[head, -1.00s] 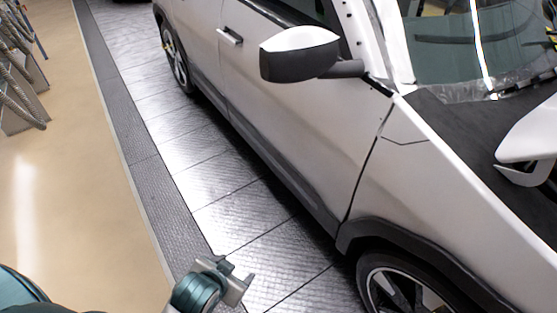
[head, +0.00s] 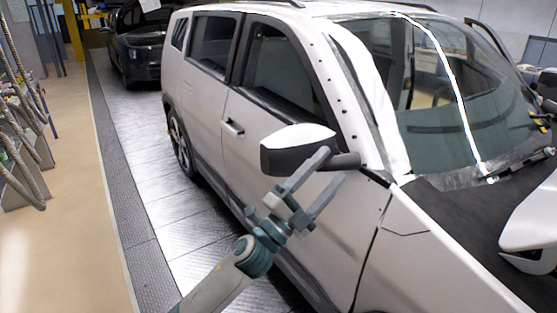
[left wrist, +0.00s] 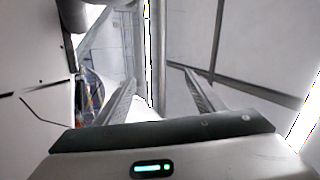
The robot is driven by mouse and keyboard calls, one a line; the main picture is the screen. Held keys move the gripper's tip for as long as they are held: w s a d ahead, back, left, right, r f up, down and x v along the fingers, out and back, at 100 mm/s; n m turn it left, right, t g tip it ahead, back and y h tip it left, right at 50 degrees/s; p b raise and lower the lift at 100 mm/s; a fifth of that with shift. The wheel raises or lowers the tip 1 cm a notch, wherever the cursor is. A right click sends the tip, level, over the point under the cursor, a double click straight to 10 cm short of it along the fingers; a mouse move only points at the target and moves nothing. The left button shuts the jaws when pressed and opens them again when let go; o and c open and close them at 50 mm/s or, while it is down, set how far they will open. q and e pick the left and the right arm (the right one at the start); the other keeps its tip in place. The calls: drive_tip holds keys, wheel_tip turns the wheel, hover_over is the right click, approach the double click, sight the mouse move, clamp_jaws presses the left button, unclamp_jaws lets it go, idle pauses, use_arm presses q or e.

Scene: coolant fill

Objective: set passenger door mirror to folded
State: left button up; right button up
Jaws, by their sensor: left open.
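The passenger door mirror (head: 297,151) has a white cap and a dark lower housing. It stands out from the white car's front door on a dark stalk (head: 346,161). My left gripper (head: 331,167) is open and empty, its two fingers pointing up at the mirror. In the head view the fingertips overlap the mirror's inner end and stalk; I cannot tell if they touch. In the left wrist view the two fingers (left wrist: 160,92) are spread apart. A dark shape at that view's upper left cannot be identified surely. My right gripper is not in view.
The car's front door (head: 257,125) and front fender (head: 420,235) lie close beside my left arm. A dark car (head: 140,45) stands behind. Hoses (head: 18,150) hang on a rack at the left. The tan floor (head: 75,220) is clear.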

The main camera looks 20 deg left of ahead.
use_arm(q)
drive_tip(key=d+r+m+g+h, duration=0.5)
drive_tip(key=m+g+h, duration=0.2)
drive_tip(key=m, duration=0.4)
drive_tip(key=m+g+y, duration=1)
drive_tip(key=m+y, duration=0.3)
drive_tip(key=y, duration=0.4)
approach(279, 157)
drive_tip(key=a+r, duration=0.3)
drive_tip(key=r, duration=0.2)
drive_tip(key=shift+w+a, duration=0.1)
drive_tip(key=shift+w, duration=0.25)
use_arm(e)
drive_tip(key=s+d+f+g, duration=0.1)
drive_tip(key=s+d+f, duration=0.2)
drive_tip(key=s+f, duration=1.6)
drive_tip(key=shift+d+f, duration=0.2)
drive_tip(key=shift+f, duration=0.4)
use_arm(q)
drive_tip(key=shift+f, duration=0.1)
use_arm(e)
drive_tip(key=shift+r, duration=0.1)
use_arm(q)
drive_tip(key=p+x, duration=0.6)
drive_tip(key=x, duration=1.1)
drive_tip(key=shift+w, duration=0.15)
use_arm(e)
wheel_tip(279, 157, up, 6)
